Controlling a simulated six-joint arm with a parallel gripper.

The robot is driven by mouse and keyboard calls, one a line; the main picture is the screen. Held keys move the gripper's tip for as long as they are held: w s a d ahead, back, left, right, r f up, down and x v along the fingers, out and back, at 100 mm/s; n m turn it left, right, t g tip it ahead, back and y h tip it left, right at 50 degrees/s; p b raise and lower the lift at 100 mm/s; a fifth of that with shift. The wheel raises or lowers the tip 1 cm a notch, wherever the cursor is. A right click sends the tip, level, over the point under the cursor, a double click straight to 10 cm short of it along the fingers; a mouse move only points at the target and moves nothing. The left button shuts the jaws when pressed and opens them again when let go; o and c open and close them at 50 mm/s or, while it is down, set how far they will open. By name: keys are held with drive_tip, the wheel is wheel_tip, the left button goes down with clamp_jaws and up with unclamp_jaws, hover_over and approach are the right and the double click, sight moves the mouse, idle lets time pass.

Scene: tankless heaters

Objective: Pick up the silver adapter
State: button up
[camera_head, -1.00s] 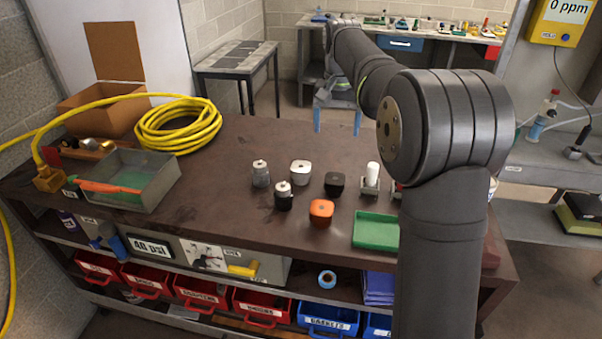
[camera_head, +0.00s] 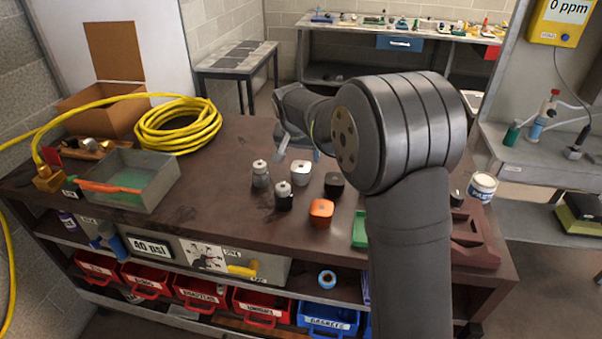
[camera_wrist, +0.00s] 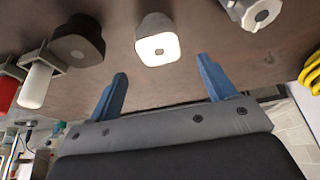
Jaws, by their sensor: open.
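The silver adapter (camera_head: 300,174), a pale block with a rounded square top, stands on the brown bench among several similar parts. In the wrist view the silver adapter (camera_wrist: 157,41) is near the top middle, its bright top facing the camera. My gripper (camera_head: 299,152) is above and just behind it in the head view, partly hidden by my arm. In the wrist view my gripper (camera_wrist: 162,66) has its two blue fingers spread wide and empty, with the adapter beyond their tips and roughly centred between them.
A black block (camera_head: 334,183), an orange block (camera_head: 321,212), a grey cylinder (camera_head: 261,174) and a dark silver-topped cylinder (camera_head: 283,197) stand close by. A white cylinder (camera_wrist: 37,84) is at left in the wrist view. A grey tray (camera_head: 152,191) and yellow hose (camera_head: 178,137) lie left.

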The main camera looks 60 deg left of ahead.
sight(301, 166)
drive_tip(key=shift+x, duration=3.5)
drive_tip(key=shift+s+d, duration=0.1)
drive_tip(key=c, duration=1.4)
drive_tip(key=shift+r, duration=0.15)
